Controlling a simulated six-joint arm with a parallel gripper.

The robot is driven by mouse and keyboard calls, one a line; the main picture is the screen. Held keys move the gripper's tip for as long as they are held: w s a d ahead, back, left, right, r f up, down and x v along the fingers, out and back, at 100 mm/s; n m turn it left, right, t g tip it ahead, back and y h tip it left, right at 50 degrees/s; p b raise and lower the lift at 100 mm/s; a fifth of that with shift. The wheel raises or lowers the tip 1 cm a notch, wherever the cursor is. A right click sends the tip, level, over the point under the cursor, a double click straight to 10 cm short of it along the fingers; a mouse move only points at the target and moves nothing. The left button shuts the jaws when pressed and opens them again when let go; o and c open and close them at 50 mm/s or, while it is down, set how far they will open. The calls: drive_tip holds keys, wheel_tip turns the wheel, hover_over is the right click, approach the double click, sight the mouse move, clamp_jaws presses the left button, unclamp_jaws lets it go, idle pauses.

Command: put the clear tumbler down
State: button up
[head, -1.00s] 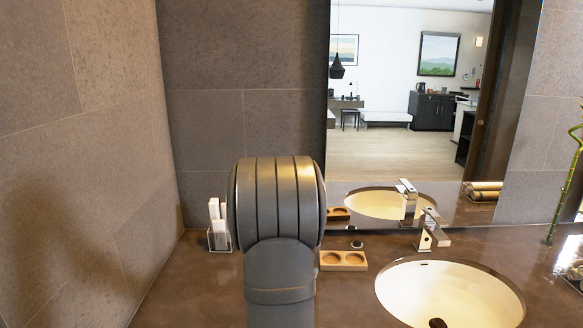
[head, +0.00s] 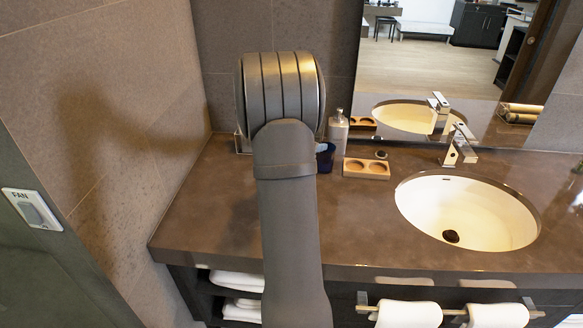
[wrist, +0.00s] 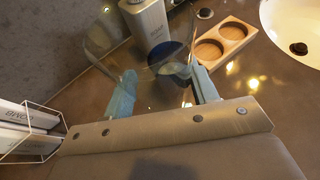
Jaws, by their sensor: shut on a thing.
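The clear tumbler (wrist: 150,88) shows faintly in the wrist view as see-through walls between the blue fingertips of my gripper (wrist: 161,86). My gripper is shut on it. I cannot tell whether the tumbler's base touches the counter. In the head view my arm hides the gripper and the tumbler. The brown counter (head: 310,225) lies below.
A dark blue cup (head: 325,157) stands close beyond the tumbler, with a grey pump bottle (head: 338,131) behind it. A wooden tray (head: 367,167) with two empty round recesses sits right of them, before the sink (head: 466,213).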

drive_tip(key=w+a+f+m+g+h, duration=0.1)
drive_tip(key=w+a+m+g+h, duration=0.3)
drive_tip(key=a, duration=0.3)
drive_tip(key=shift+t+y, duration=0.4)
drive_tip(key=f, duration=0.9)
drive_tip(key=shift+w+f, duration=0.35)
drive_tip(key=shift+f, duration=0.15)
drive_tip(key=o, duration=1.2)
drive_tip(key=shift+c, duration=0.2)
